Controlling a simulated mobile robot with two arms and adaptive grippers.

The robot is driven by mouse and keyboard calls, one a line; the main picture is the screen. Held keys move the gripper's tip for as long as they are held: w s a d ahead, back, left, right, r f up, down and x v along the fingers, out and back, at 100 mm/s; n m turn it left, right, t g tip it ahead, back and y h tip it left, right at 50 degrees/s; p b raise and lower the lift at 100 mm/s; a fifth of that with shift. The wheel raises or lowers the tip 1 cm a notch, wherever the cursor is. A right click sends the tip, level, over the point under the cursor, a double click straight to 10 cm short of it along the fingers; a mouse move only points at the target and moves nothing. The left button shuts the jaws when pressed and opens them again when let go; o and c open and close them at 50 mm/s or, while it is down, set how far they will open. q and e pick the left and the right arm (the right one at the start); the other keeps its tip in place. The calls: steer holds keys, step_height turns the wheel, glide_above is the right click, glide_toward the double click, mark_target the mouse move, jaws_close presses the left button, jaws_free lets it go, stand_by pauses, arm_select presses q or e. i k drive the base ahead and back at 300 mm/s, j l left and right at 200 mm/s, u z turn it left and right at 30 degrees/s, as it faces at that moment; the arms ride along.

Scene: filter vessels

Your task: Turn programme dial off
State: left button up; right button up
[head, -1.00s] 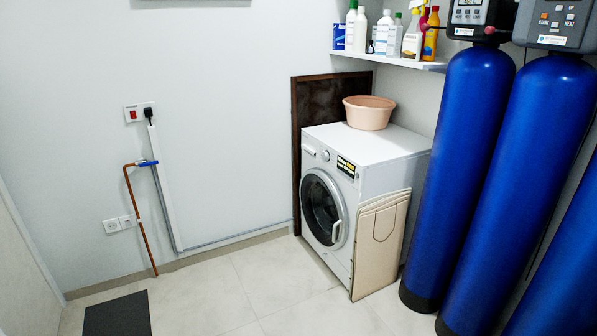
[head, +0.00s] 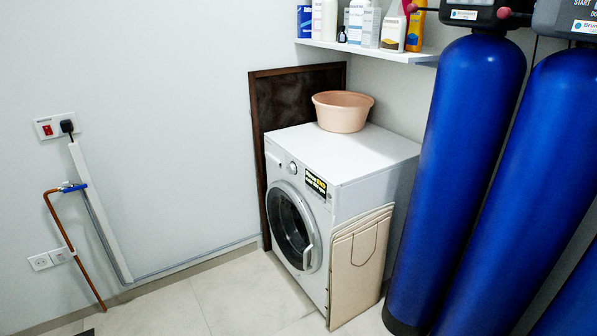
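The programme dial (head: 293,168) is a small round knob on the upper front of the white washing machine (head: 362,157). It sits left of a black and yellow label (head: 316,183). Its pointer position is too small to read. The round door (head: 293,228) below it looks closed, with a pale handle at its right side. Neither of my grippers shows in the head view.
Tall blue filter vessels (head: 459,160) stand close on the right. A folded beige board (head: 361,262) leans on the machine's side. A pink basin (head: 342,111) rests on top. A shelf with bottles (head: 366,48) hangs above. The tiled floor (head: 240,293) before the machine is clear.

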mark_target(291, 169)
steer(key=i+j+z, duration=0.15)
steer(key=z, duration=0.25)
steer(key=i+j+z, duration=0.15)
steer(key=j+z, duration=0.3)
steer(key=i+j+z, duration=0.15)
steer(key=j, duration=0.7)
steer(key=i+j+z, duration=0.2)
steer(key=j, duration=0.65)
steer(key=j+z, duration=0.15)
steer(key=j, duration=0.75)
steer(key=i, duration=0.05)
